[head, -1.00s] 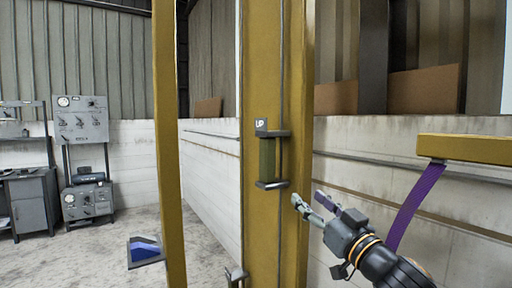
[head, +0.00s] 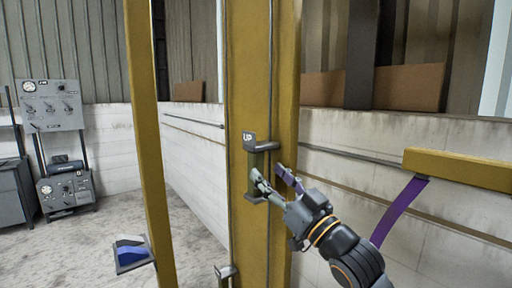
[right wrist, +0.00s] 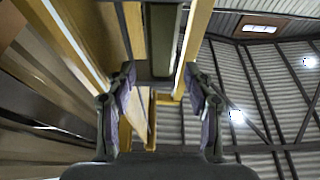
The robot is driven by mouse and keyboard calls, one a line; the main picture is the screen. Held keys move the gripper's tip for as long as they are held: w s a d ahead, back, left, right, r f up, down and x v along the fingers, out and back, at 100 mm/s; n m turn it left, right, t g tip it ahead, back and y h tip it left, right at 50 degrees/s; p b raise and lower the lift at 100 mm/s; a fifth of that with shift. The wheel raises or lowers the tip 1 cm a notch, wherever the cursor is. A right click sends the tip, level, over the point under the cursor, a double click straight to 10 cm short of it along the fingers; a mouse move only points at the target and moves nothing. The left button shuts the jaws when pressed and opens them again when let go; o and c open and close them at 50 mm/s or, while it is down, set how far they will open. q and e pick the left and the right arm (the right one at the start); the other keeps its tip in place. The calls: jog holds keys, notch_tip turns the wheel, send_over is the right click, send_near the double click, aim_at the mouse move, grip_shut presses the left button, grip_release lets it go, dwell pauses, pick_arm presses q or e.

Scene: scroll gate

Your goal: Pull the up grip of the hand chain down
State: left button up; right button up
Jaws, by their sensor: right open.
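The up grip (head: 256,161) is an olive-green upright bar between two grey brackets, under a small "UP" label (head: 249,137) on the yellow post. A thin vertical line (head: 271,70), perhaps the hand chain, runs along the post above it. My right gripper (head: 268,172) is open at the grip's lower part, with one fingertip in front of the bar and the other to its right. In the right wrist view the open fingers (right wrist: 160,80) stand either side of the bar (right wrist: 163,40), with gaps. Contact is not visible. My left gripper is not in view.
The wide yellow post (head: 284,90) stands behind the grip. A second grey bracket (head: 226,272) sits lower. A yellow beam with a purple strap (head: 398,212) is at the right.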

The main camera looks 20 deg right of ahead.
aim_at(260, 165)
jog(key=p+x, duration=0.2)
jog(key=x, duration=0.2)
jog(key=shift+w+a+r, duration=0.15)
jog(key=shift+w, duration=0.05)
jog(key=shift+w+a+r, duration=0.15)
jog(key=shift+w+a, duration=0.1)
jog(key=shift+w, duration=0.35)
grip_shut()
